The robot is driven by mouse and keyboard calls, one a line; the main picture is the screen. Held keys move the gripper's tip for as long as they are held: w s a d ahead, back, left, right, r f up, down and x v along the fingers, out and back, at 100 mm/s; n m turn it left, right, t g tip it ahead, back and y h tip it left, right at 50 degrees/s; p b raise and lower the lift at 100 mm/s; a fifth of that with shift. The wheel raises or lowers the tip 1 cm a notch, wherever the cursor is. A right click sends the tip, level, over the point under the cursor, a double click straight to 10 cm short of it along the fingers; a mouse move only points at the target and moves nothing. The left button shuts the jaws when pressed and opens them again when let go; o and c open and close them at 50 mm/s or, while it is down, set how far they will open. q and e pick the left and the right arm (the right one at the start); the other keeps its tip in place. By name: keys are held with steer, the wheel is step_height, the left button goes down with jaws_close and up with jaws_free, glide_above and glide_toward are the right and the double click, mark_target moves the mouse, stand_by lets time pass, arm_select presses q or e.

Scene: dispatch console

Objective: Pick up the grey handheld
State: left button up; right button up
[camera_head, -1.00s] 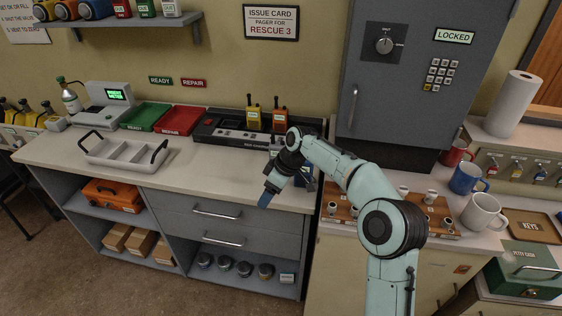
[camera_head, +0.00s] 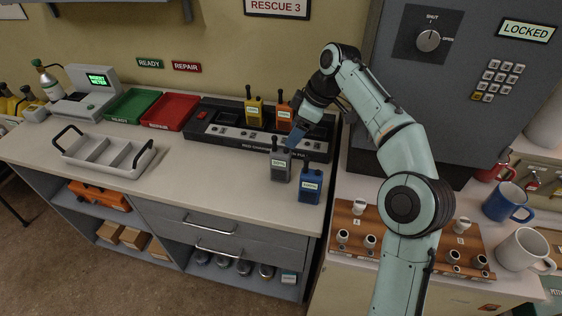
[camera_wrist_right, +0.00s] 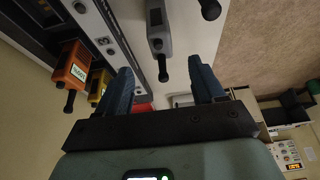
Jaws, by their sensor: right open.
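The grey handheld (camera_head: 280,163) stands upright on the counter in front of the black charging dock (camera_head: 222,128). In the right wrist view the grey handheld (camera_wrist_right: 158,30) shows beyond the fingers, roughly between their lines and apart from them. My right gripper (camera_head: 296,136) is just behind and above the grey handheld, near the dock's right end. Its two blue fingers are apart and empty in the right wrist view (camera_wrist_right: 165,80). A blue handheld (camera_head: 310,185) stands close to the right of the grey one. My left gripper is in neither view.
A yellow handheld (camera_head: 253,108) and an orange handheld (camera_head: 283,114) stand in the dock at the back. A grey divided tray (camera_head: 106,151) sits at the left. The counter between tray and grey handheld is clear. A locked cabinet (camera_head: 455,80) rises at the right.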

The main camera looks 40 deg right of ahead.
mark_target(284, 149)
steer(key=x, duration=0.2)
steer(key=b+x, duration=0.1)
steer(key=x, duration=0.2)
steer(key=shift+s+a+f, duration=0.1)
steer(key=shift+s, duration=0.1)
steer(key=shift+b+x, duration=0.45)
steer(key=shift+x, duration=2.65)
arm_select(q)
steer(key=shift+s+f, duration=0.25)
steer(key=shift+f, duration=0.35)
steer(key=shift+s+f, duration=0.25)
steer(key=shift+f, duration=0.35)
arm_select(e)
steer(key=shift+w, duration=0.1)
steer(key=c, duration=1.3)
steer(key=shift+o, duration=0.2)
step_height(284, 149, up, 10)
steer(key=p, duration=0.3)
steer(key=shift+w+f, duration=0.1)
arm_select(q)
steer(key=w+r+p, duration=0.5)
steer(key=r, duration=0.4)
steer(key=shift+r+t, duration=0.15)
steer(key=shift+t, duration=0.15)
arm_select(e)
step_height(284, 149, up, 10)
steer(key=shift+r, duration=0.2)
